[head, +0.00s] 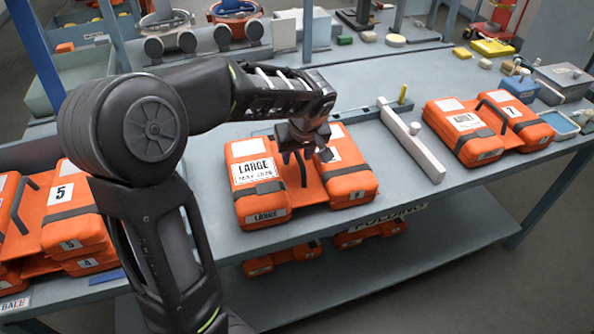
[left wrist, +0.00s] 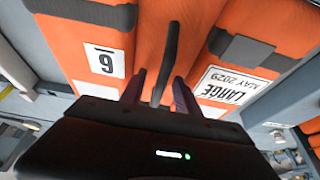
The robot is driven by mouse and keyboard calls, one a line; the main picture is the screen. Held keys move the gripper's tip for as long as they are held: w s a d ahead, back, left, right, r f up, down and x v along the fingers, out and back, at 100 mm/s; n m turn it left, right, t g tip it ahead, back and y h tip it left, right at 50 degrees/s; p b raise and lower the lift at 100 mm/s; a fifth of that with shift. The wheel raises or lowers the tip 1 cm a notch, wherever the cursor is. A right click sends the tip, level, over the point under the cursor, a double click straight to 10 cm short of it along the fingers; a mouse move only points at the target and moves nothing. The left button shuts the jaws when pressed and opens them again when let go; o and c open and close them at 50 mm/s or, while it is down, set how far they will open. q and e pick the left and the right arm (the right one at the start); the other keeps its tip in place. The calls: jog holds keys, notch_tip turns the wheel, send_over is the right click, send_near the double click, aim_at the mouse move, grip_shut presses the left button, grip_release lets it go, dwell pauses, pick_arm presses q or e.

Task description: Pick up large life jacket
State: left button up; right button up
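The large life jacket (head: 262,196) is an orange two-lobed pack with black straps and a white label reading LARGE, lying on the grey table. In the left wrist view the life jacket (left wrist: 165,25) fills the upper part, with its LARGE label and a label reading 6 or 9. My left gripper (head: 304,154) points down over the middle of the jacket. In the left wrist view its fingers (left wrist: 160,92) are apart, one on each side of the jacket's black handle (left wrist: 168,50), with gaps beside it. My right gripper is not in view.
A white divider bar (head: 411,143) stands just right of the jacket. Another orange pack (head: 480,128) marked 7 lies further right. Stacked orange packs (head: 75,218) marked 5 are at left. More orange packs (head: 280,260) lie on the shelf below.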

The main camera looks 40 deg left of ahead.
pick_arm(q)
jog(key=shift+f, duration=0.1)
jog(key=shift+c, duration=0.6)
grip_shut()
dwell(1.1)
